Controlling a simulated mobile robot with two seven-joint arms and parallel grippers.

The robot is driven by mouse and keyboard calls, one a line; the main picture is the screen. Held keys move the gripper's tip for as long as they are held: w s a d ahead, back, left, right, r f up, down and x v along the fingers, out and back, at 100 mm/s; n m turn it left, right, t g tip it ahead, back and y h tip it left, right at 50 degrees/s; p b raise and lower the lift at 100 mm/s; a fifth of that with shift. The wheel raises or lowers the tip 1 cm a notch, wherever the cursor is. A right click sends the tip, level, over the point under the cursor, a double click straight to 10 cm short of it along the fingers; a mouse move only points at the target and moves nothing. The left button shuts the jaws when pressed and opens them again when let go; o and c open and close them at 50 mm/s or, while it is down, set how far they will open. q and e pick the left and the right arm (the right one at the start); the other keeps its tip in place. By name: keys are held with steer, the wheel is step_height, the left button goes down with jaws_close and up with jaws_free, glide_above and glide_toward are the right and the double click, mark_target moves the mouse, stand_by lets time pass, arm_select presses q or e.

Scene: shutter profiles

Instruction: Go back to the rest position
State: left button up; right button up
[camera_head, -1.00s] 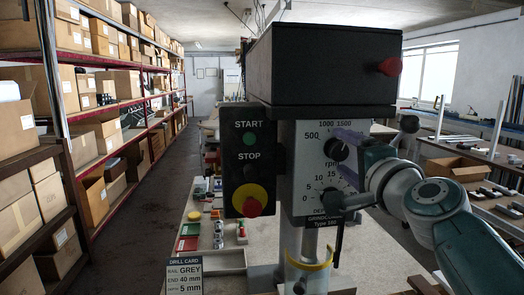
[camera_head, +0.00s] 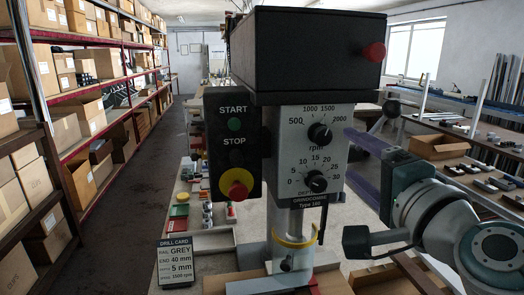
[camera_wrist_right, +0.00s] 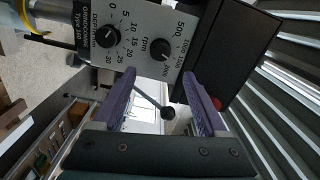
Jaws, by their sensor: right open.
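My right gripper (camera_head: 348,152) is open and empty, just right of the drill press's front panel (camera_head: 285,155), with its purple fingers toward the panel. In the right wrist view the two fingers (camera_wrist_right: 160,75) stand wide apart, with nothing between them but a black ball-ended lever farther back. The rpm knob (camera_head: 320,134) and the depth knob (camera_head: 315,181) are left of the fingertips, and the gripper looks apart from both. Both knobs also show in the right wrist view, the rpm knob (camera_wrist_right: 160,50) nearer the fingers. My left gripper is not in view.
The START/STOP box (camera_head: 233,145) with a red knob on yellow is left of the panel. The drill card (camera_head: 175,262) stands on the bench below. A black ball lever (camera_head: 391,108) sticks out behind my right arm. Shelves of boxes line the left; an aisle (camera_head: 135,190) is clear.

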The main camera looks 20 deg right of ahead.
stand_by(0.4)
steer(key=s+a+f+n+g+y+p, duration=0.2)
steer(key=s+a+n+g+y+p, duration=0.15)
steer(key=a+n, duration=0.3)
steer(key=s+a+f+n+g+y+p, duration=0.2)
steer(key=s+a+n+g+y, duration=0.3)
steer(key=n, duration=0.3)
steer(key=s+f+n+g+h+p, duration=0.2)
steer(key=s+n+g+h, duration=0.2)
steer(key=s, duration=1.1)
steer(key=shift+n+g, duration=0.65)
steer(key=shift+n, duration=0.4)
